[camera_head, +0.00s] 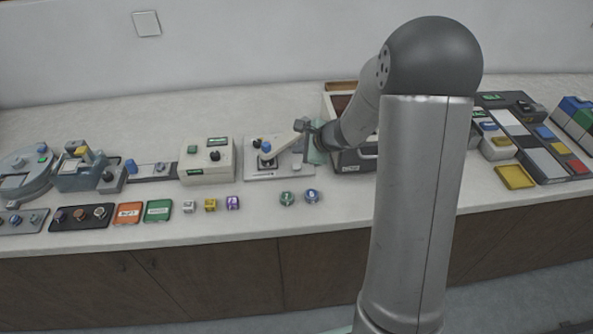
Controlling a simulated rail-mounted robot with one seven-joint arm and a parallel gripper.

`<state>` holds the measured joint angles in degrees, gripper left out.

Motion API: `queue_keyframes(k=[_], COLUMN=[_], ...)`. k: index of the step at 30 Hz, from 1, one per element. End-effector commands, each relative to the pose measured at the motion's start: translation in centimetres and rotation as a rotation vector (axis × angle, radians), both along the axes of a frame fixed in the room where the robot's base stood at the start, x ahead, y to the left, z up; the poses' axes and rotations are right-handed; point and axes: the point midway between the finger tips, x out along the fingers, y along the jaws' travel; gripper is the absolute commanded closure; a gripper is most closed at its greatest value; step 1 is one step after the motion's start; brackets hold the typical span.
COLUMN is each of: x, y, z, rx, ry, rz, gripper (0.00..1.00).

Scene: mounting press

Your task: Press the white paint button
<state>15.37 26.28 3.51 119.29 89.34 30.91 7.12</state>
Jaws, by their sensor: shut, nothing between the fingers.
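My arm reaches from the right foreground over the worktop. My gripper (312,139) is at its far end, beside the right side of the mounting press (252,172), and is shut and empty. The press has a grey arm and a blue knob (266,147). My gripper's fingertips are small here and partly merge with the press arm. I cannot clearly pick out a white paint button. On the right, a pale block (498,153) carries a yellow piece (503,141), well away from my gripper. My arm hides part of the worktop between.
A cream control box (207,168) stands left of the press. Green and blue round pieces (312,197), small cubes (210,205), and orange and green trays (158,211) line the front. A yellow tray (515,177) lies right. An open box (350,158) stands behind my arm.

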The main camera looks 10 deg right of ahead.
Motion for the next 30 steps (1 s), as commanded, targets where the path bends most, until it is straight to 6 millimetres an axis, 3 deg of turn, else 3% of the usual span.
queue_keyframes(k=[3, 8, 30], x=[0.0, 0.0, 0.0], y=[0.0, 0.0, 0.0], z=[-2.5, -3.6, -3.6], rx=[-0.001, -0.001, -0.001], ry=[0.0, 0.0, 0.0], rz=[0.001, 0.001, 0.001], gripper=[1.0, 1.0, 1.0])
